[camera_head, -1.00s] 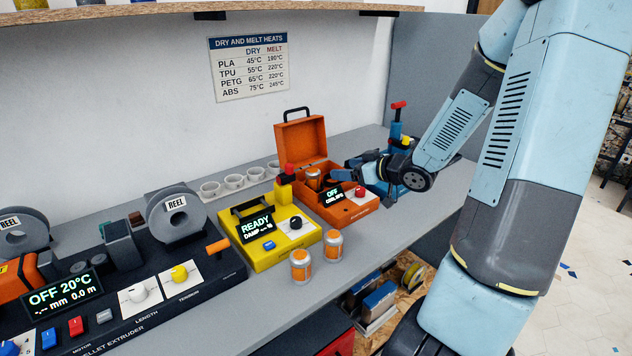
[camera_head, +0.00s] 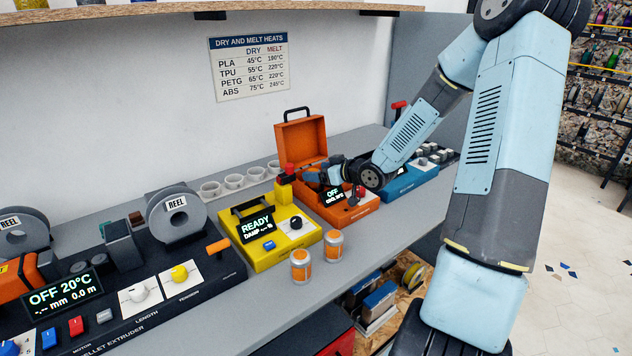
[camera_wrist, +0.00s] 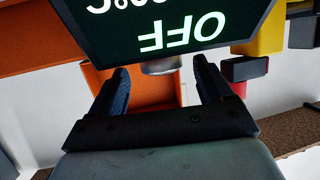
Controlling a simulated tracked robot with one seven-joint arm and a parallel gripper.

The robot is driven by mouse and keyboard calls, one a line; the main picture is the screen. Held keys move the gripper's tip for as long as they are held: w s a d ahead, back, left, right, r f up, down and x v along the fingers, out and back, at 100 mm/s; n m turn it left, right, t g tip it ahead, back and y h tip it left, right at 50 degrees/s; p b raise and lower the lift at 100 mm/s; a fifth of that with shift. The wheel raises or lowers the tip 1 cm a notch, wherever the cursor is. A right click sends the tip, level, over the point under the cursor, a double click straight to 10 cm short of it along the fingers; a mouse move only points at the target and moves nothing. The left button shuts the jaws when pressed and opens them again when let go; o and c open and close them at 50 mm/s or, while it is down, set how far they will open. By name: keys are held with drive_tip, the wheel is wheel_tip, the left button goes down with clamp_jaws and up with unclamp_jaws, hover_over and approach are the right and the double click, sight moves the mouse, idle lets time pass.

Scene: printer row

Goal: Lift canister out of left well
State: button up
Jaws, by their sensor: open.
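The orange box (camera_head: 297,142) stands on the bench with its lid up. Its front display reads OFF. My gripper (camera_head: 318,177) is at the box opening, behind the display, and hides most of what sits in the wells in the head view. In the wrist view the open fingers of my gripper (camera_wrist: 160,88) reach toward the orange interior, with a gap between them. A small silver rounded piece (camera_wrist: 162,67), perhaps the canister's top, shows between the fingertips, partly covered by the display (camera_wrist: 180,25). I cannot tell whether the fingers touch it.
Two orange-and-silver canisters (camera_head: 300,266) (camera_head: 334,246) stand on the bench in front of the yellow box (camera_head: 270,254). A blue unit (camera_head: 410,180) stands right of the orange box. White cups (camera_head: 234,182) line the back. The extruder (camera_head: 130,290) fills the left.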

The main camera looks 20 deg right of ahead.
drive_tip(key=shift+x, duration=0.75)
drive_tip(key=shift+r, duration=0.1)
drive_tip(key=c, duration=1.3)
